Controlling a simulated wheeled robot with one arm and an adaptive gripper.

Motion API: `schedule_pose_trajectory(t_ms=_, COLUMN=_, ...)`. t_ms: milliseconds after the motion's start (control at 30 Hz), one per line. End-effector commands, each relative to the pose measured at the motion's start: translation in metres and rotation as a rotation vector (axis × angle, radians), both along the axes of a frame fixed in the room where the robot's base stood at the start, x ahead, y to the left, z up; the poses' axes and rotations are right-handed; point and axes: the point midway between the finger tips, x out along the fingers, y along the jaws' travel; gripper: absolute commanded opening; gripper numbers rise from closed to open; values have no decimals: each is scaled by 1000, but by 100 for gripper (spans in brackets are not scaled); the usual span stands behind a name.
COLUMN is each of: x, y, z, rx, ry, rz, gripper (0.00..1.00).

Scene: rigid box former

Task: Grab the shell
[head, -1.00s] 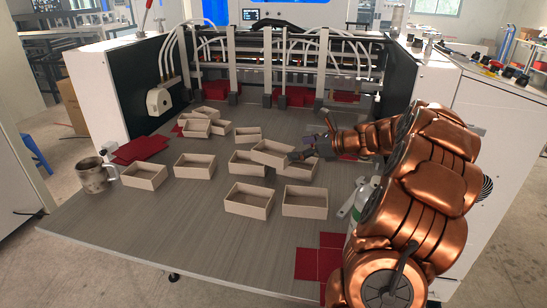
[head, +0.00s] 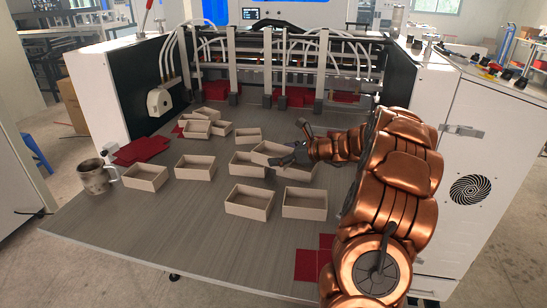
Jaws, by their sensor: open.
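Several beige open-topped box shells stand on the grey wood-grain table (head: 150,235). Two are at the front, a left one (head: 249,204) and a right one (head: 304,206). Two more are at the left, one (head: 145,178) beside the mug and another (head: 195,168). In the middle, a shell (head: 268,152) overlaps its neighbours in the picture, a left one (head: 246,166) and a partly hidden right one (head: 298,173); I cannot tell if it rests on them. My gripper (head: 288,146) is open and empty, its dark fingers at this middle shell; contact is unclear.
A small group of shells (head: 195,130) sits farther back. Red sheets lie at the left (head: 140,150) and front right (head: 308,264). A metal mug (head: 93,178) stands at the left edge. The machine frame (head: 233,65) closes the back. The front left table is clear.

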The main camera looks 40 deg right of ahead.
Motion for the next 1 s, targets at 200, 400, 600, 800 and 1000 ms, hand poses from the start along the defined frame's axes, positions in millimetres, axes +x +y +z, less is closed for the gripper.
schedule_pose_trajectory(t_ms=200, x=0, y=0, z=0, rx=0, ry=0, rz=0, gripper=83)
schedule_pose_trajectory(t_ms=400, x=0, y=0, z=0, rx=-1, ry=0, rz=0, gripper=62)
schedule_pose_trajectory(t_ms=600, x=0, y=0, z=0, rx=-1, ry=0, rz=0, gripper=53)
schedule_pose_trajectory(t_ms=800, x=0, y=-1, z=6, rx=-4, ry=-2, rz=1, gripper=53)
schedule_pose_trajectory(t_ms=1000, x=0, y=-1, z=36, rx=-7, ry=-4, rz=-1, gripper=53)
